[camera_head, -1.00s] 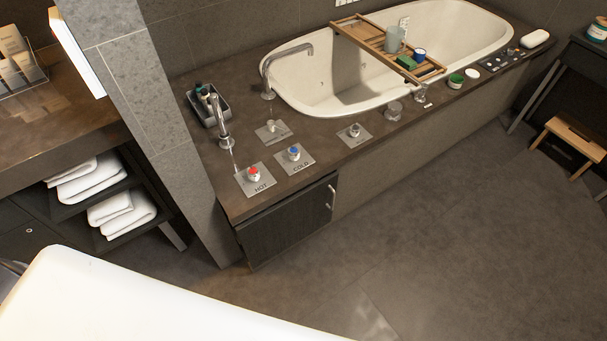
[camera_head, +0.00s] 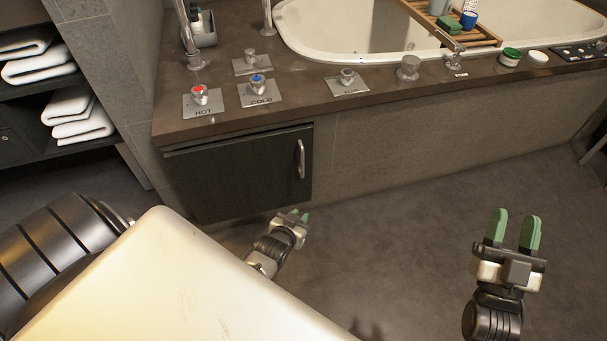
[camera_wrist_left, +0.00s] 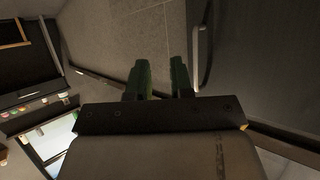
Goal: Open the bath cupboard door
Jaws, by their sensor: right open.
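The bath cupboard door (camera_head: 235,172) is a dark panel under the tub counter, shut flush in its frame. Its silver bar handle (camera_head: 301,158) stands upright near the door's right edge. My left gripper (camera_head: 299,216) is low in front of the door, just below the handle, with its green fingers apart and empty. In the left wrist view the fingers (camera_wrist_left: 160,78) show a gap, and the handle (camera_wrist_left: 198,55) is just to their right, outside the gap. My right gripper (camera_head: 515,230) is open and empty over the floor at the right.
The counter (camera_head: 400,92) above the door carries hot (camera_head: 200,97) and cold (camera_head: 257,87) taps. The stone tub side (camera_head: 400,140) runs right of the door. Shelves with white towels (camera_head: 72,112) stand at the left. The floor (camera_head: 400,250) before the tub is clear.

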